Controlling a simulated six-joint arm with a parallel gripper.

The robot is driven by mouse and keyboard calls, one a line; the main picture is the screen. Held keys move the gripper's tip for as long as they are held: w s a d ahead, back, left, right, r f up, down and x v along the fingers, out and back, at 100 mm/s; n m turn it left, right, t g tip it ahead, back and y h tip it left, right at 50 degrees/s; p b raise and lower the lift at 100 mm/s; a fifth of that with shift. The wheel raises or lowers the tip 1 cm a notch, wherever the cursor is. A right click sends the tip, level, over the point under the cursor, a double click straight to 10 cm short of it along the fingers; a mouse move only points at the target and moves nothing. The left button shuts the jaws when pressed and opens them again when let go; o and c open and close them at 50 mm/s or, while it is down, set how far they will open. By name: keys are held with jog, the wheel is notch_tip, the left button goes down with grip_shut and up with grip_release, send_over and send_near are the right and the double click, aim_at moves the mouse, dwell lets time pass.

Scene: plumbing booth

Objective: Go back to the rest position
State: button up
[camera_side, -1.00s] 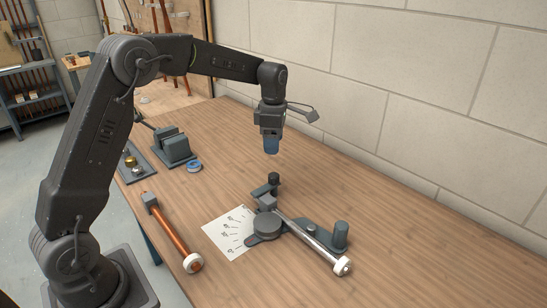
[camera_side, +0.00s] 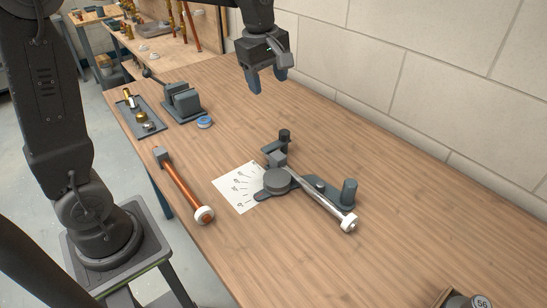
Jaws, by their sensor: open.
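My gripper (camera_side: 268,80) is in the upper middle of the side view. It is open and empty, with its two blue-grey fingers apart and pointing down. It hangs above the far part of the wooden table (camera_side: 400,210), clear of everything on it. A grey bending fixture (camera_side: 277,181) with a silver tube (camera_side: 318,196) on it lies in the middle of the table, nearer the camera than my gripper. The upper part of my arm runs out of the top of the frame.
A copper pipe (camera_side: 183,184) with a white end lies left of the fixture, beside a printed angle sheet (camera_side: 238,187). A grey vise (camera_side: 183,102), a blue roll (camera_side: 204,122) and a tray of brass fittings (camera_side: 151,128) stand at the far left. A block wall (camera_side: 420,90) borders the right side.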

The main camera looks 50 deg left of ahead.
jog(key=s+d+m+t, duration=0.2)
jog(key=s+m, duration=0.6)
jog(key=s, duration=0.2)
jog(key=s+d+f+m+t, duration=0.1)
jog(key=s+d+m, duration=0.2)
jog(key=s+m, duration=0.6)
jog(key=shift+s+d+f+t, duration=0.15)
jog(key=shift+s+t, duration=0.25)
jog(key=shift+s, duration=0.45)
